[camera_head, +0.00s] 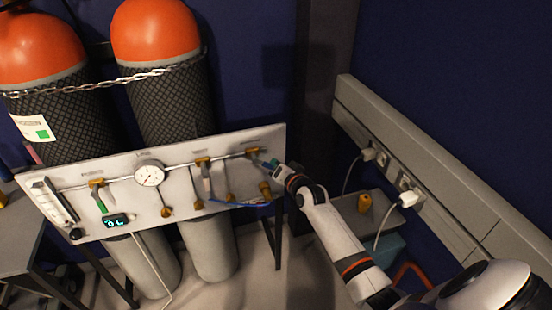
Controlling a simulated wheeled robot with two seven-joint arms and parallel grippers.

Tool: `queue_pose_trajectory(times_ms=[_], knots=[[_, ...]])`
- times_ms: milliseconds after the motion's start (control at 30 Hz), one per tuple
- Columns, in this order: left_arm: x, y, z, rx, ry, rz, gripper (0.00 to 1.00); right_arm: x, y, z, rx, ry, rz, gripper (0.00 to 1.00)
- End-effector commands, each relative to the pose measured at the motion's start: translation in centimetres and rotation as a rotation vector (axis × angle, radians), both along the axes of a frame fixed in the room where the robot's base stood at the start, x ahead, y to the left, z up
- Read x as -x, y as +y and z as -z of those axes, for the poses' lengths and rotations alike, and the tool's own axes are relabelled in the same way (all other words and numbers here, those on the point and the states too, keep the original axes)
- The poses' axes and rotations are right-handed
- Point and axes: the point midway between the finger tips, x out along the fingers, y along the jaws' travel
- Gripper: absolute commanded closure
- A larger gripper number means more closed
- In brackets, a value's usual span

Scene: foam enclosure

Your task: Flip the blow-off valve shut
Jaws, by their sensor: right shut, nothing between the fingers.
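A pale valve panel (130,222) stands in front of two gas cylinders. Three brass valves sit along its upper pipe: a left valve (96,183) with a green handle hanging down, a middle valve (203,161) with a grey handle hanging down, and a right valve (253,151) with a teal handle toward its right. The labels are too small to read, so I cannot tell which is the blow-off valve. My right gripper (276,167) is shut and empty at the panel's right end, beside the teal handle; contact is unclear. My left gripper is not in view.
A round gauge (149,174), a flow tube (53,202) and a lit display (116,220) are on the panel. Chained orange-topped cylinders (156,32) stand behind. A socket rail (440,199) with white plugs runs along the right wall.

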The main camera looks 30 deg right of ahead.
Motion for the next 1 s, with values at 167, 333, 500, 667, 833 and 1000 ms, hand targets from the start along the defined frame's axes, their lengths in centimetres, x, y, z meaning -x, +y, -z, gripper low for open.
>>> queue_pose_trajectory(times_ms=[167,333,500,667,833,1000], knots=[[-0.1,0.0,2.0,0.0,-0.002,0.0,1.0,0.0,0.3,1.6,-0.162,-0.038,0.0,1.0],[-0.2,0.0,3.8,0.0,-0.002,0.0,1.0,-0.2,0.9,2.6,-0.32,-0.076,-0.001,1.0],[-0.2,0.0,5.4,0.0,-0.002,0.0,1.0,-0.3,1.5,3.3,-0.473,-0.113,-0.001,1.0],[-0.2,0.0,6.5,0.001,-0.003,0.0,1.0,-0.5,2.1,3.7,-0.605,-0.145,-0.001,1.0],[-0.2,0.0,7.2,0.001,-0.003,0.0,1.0,-0.6,2.6,4.0,-0.716,-0.171,-0.001,1.0],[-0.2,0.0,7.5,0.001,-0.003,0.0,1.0,-0.7,3.1,4.1,-0.732,-0.177,-0.001,1.0]])
